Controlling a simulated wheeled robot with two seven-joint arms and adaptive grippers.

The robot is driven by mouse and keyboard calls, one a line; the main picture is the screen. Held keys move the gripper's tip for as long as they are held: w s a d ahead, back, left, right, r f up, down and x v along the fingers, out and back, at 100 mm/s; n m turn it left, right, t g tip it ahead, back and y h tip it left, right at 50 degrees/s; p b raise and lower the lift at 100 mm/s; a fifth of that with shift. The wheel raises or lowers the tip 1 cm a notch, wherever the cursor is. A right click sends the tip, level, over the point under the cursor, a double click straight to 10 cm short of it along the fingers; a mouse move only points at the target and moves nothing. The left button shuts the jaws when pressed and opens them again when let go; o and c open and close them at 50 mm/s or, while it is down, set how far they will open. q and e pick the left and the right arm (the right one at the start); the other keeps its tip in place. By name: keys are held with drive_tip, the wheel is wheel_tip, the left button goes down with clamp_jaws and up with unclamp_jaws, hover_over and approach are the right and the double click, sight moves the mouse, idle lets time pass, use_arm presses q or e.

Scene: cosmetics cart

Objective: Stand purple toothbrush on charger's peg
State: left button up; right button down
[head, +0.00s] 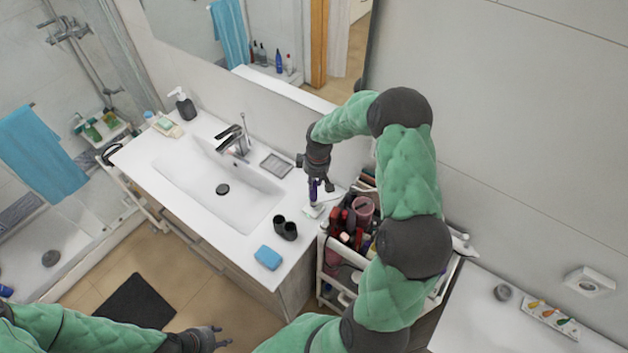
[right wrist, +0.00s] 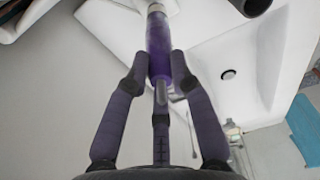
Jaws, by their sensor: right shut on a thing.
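My right gripper (head: 318,186) is over the back right corner of the sink counter, fingers pointing down. It is shut on the purple toothbrush (head: 313,192). In the right wrist view the purple handle (right wrist: 158,50) lies between the fingers (right wrist: 160,80), with a thin grey shaft toward the camera and a pale part at the far end. A small white piece, apparently the charger (head: 313,211), is on the counter right below the toothbrush. Its peg is hidden, and I cannot tell whether the toothbrush touches it. My left gripper (head: 217,338) is empty and open, low at the front.
A full cosmetics cart (head: 323,262) stands right of the counter, close to my right arm. A dark double cup (head: 285,228) and a blue sponge (head: 268,257) are near the counter's front edge. The faucet (head: 233,139) and soap dish (head: 276,166) are left of the gripper.

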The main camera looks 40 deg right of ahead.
idle(0.4)
drive_tip(key=shift+f+b, duration=1.1)
drive_tip(key=shift+f, duration=0.1)
drive_tip(key=c, duration=1)
unclamp_jaws()
wheel_tip(320, 180, up, 12)
drive_tip(key=s, duration=0.1)
drive_tip(key=shift+s+f, duration=0.15)
idle(0.5)
